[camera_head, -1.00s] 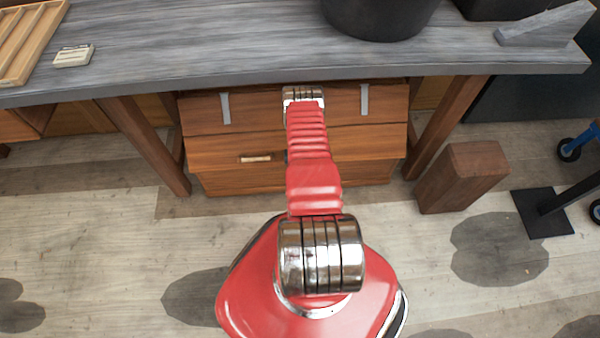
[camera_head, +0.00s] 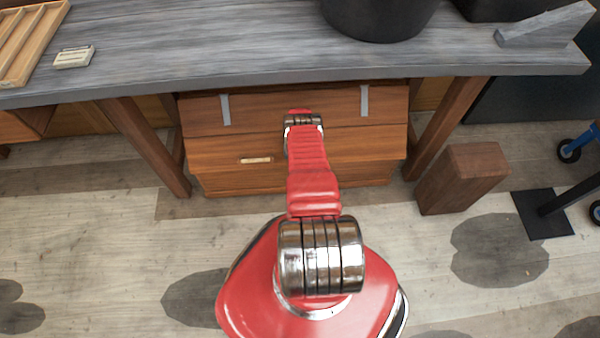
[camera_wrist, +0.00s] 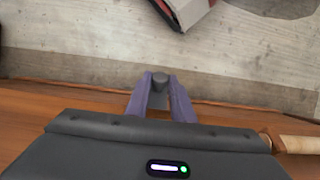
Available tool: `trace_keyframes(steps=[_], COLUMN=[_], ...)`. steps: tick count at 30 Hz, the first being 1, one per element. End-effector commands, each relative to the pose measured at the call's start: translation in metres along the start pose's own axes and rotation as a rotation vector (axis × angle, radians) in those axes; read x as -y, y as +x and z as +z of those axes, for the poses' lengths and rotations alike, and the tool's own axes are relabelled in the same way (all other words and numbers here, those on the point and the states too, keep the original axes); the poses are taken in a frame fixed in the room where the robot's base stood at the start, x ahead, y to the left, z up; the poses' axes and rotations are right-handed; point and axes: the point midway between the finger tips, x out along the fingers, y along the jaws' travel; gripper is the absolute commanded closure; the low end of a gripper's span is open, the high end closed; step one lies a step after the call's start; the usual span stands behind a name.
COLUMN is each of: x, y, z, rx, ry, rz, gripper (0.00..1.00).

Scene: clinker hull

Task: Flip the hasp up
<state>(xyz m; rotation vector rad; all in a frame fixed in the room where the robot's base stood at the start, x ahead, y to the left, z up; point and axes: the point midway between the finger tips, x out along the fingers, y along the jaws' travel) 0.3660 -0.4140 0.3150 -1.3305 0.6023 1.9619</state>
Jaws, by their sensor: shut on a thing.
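The hasp (camera_wrist: 159,100) shows in the wrist view as a small dark grey plate with a rounded knob end. My gripper (camera_wrist: 159,82) is shut on it, with one purple finger on each side. The hasp belongs to the wooden chest (camera_head: 205,145) under the bench in the head view. There, my red arm covers the hasp and the gripper's fingers. How far the hasp is tilted cannot be told.
A grey workbench (camera_head: 200,60) overhangs the chest. A pale handle (camera_head: 255,160) sits on the chest front, left of my arm; it also shows in the wrist view (camera_wrist: 300,143). A wooden block (camera_head: 462,180) stands on the floor at right. The floor at left is clear.

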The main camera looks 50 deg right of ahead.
Motion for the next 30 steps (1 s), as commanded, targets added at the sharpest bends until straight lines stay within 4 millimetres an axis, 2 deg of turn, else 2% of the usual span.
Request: trace_keyframes(steps=[9, 26, 27, 30], x=[0.0025, 0.0027, 0.0027, 0.0023], y=[-0.0070, -0.0082, -0.0082, -0.0077], z=[-0.0012, 0.0009, 0.0009, 0.0012], rx=[0.038, 0.053, 0.053, 0.054], ry=[0.000, 0.000, 0.000, 0.000], rz=[-0.003, -0.003, -0.003, -0.002], gripper=[1.00, 1.00, 0.78, 0.71])
